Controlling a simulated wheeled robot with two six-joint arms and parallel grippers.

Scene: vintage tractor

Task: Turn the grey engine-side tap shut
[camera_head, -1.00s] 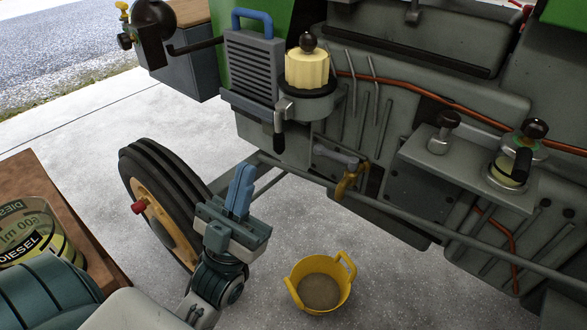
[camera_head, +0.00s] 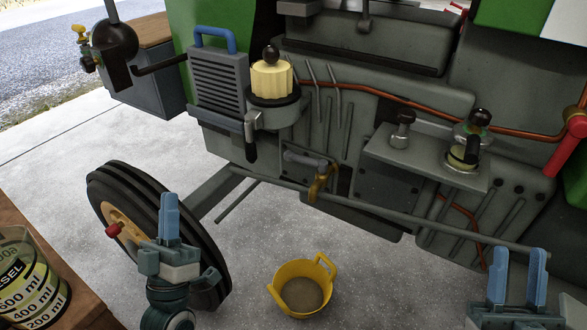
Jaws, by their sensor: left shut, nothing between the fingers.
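On the engine's side, low in the middle, a grey tap lever or stub (camera_head: 303,158) lies nearly level above a brass spout (camera_head: 321,182). A second lever with a black grip (camera_head: 251,140) hangs down below the cream filter (camera_head: 271,78). Which way the grey tap is set, I cannot tell. My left gripper (camera_head: 169,215) is shut and empty, in front of the front wheel, well left of and below the tap. My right gripper (camera_head: 517,275) is open and empty at the lower right, apart from the tractor. Nothing hides the tap.
A yellow bucket (camera_head: 304,287) stands on the floor below the spout. The black front wheel (camera_head: 120,185) is behind my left gripper. A long grey rod (camera_head: 400,216) runs below the engine. A measuring jug (camera_head: 30,275) stands at the lower left. A red handle (camera_head: 567,148) is at the right.

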